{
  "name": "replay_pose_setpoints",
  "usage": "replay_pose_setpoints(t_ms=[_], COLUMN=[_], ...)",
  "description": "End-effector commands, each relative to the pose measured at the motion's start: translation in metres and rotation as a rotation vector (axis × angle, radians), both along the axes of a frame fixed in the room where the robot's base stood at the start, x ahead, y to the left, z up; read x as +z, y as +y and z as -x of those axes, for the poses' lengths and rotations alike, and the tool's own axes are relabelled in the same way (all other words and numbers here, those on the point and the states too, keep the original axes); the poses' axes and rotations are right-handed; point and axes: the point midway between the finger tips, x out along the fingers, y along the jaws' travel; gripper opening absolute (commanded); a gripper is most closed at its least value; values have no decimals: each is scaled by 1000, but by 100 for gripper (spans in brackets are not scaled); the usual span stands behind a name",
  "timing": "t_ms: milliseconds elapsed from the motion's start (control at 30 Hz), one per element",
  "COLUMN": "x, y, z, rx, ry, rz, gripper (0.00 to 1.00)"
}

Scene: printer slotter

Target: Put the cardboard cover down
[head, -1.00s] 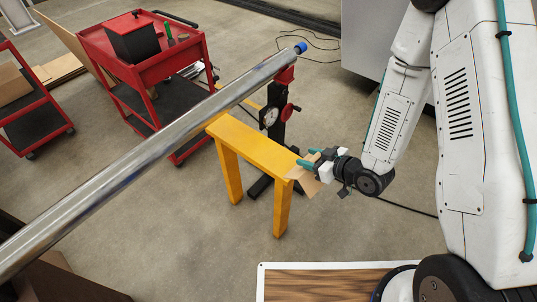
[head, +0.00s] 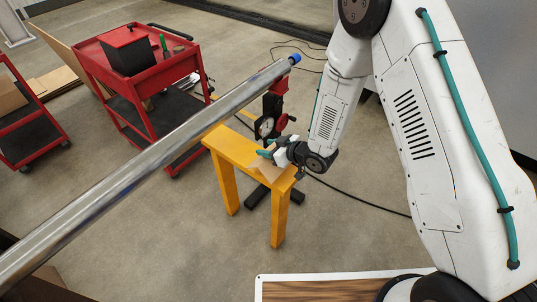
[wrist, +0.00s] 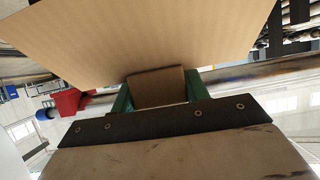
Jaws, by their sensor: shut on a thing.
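The tan cardboard cover (head: 262,172) is in my gripper (head: 265,154), just over the right part of the yellow stand's top in the head view. In the wrist view the cardboard cover (wrist: 150,40) fills the upper middle, with a folded flap between the two green fingers of my gripper (wrist: 158,90). The gripper is shut on this flap. My gripper partly hides the cover in the head view, and I cannot tell whether the cover touches the stand.
A yellow stand (head: 232,148) stands on open concrete floor. A long shiny metal roller (head: 150,160) with a blue end (head: 295,59) crosses the view close by. A red-black post with a gauge (head: 266,126) stands behind the stand. A red cart (head: 150,75) is farther left.

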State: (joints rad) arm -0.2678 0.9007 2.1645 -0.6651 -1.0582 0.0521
Motion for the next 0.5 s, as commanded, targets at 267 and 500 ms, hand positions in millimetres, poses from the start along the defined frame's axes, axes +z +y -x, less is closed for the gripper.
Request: replay_pose_setpoints(t_ms=[267, 500], x=[-36, -36], y=[1, 1], z=[-1, -1], rx=[0, 0], ry=[1, 0], rz=[0, 0], gripper=[22, 22])
